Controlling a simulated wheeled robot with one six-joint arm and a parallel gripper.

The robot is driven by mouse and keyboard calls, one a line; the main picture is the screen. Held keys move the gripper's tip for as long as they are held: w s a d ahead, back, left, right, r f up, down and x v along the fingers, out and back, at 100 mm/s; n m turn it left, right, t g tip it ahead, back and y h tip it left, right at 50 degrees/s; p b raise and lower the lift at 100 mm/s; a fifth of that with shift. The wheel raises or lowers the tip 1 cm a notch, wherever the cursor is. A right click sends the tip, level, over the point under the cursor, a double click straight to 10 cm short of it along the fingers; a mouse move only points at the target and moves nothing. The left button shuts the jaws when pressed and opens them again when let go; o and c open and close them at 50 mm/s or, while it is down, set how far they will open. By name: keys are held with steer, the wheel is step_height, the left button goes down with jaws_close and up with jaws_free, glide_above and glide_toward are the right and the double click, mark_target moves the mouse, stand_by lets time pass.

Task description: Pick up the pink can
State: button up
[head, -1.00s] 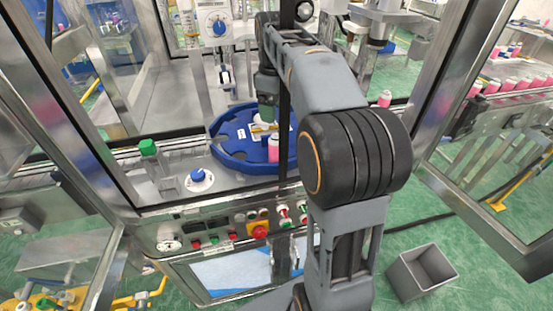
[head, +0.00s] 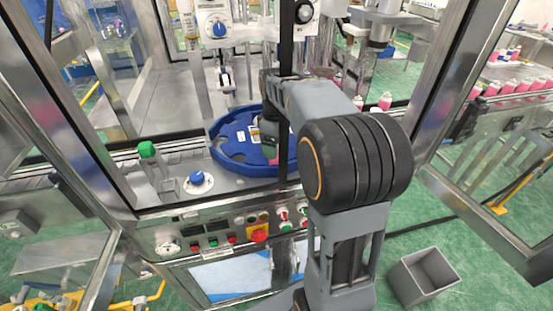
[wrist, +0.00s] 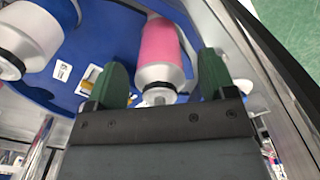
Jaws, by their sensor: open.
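The pink can (wrist: 160,45), with a pale metal shoulder and neck, stands at the blue star wheel (wrist: 105,35) in the wrist view. My gripper (wrist: 162,75) is open, with one green finger on each side of the can's near end. A gap shows between the can and each finger, so it is not clamped. In the head view my gripper (head: 271,140) is over the right part of the blue wheel (head: 232,158), and my arm hides most of the can.
A control panel with buttons (head: 259,236) runs along the machine's front. Metal door frames (head: 462,120) flank the opening. A grey bin (head: 424,274) stands on the floor at right.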

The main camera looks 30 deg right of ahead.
steer(key=shift+f, duration=0.15)
steer(key=c, duration=1.2)
steer(key=shift+c, duration=0.2)
